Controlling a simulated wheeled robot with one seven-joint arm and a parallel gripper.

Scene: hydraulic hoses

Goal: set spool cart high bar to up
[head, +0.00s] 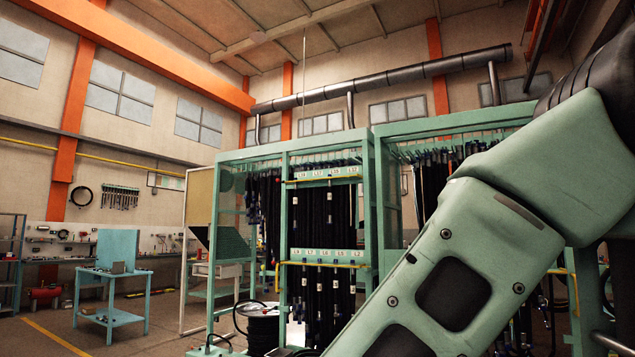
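A green hose rack (377,210) stands in the middle of the head view, with dark hoses hanging in it. A yellow bar (325,181) crosses its front at the upper label row. A second yellow bar (322,264) crosses at the lower label row. A spool (263,326) wound with dark hose sits low at the rack's left front. I cannot tell which of these belongs to the spool cart, or whether either bar is the high bar. My arm fills the right side and covers part of the rack. My gripper is out of view.
A blue-green workbench (112,300) stands at the left. A beige panel (198,240) stands left of the rack. A red compressor (45,293) is by the far wall. The floor (165,335) between bench and rack looks clear.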

